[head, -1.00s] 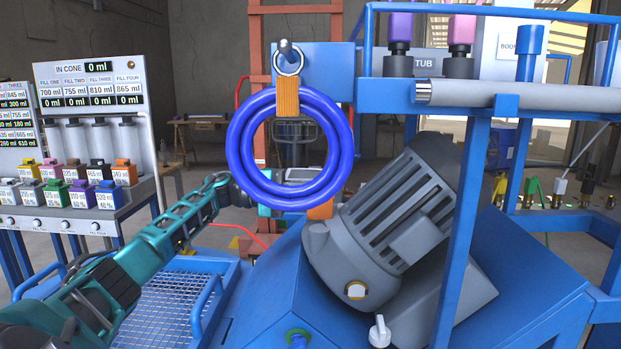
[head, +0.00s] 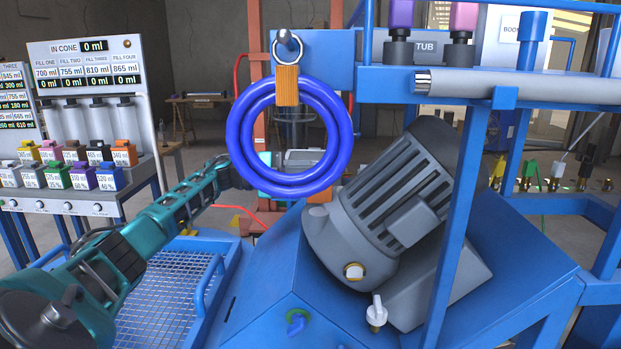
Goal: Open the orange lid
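No part in view is clearly the orange lid. A small orange piece (head: 318,217) shows below the coiled blue hose, beside the grey motor (head: 385,215), and is partly hidden by them. An orange-topped cartridge (head: 123,153) stands in the dispenser rack at the left. My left arm reaches in from the lower left, and its dark gripper end (head: 236,174) goes behind the blue hose coil (head: 240,130). Its fingers are hidden there, so I cannot see whether they are open or touch anything. My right gripper is out of view.
The blue hose hangs from a hook by an orange strap (head: 287,85). A blue mesh platform (head: 170,300) lies below my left arm. A white-handled valve (head: 376,312) sits below the motor.

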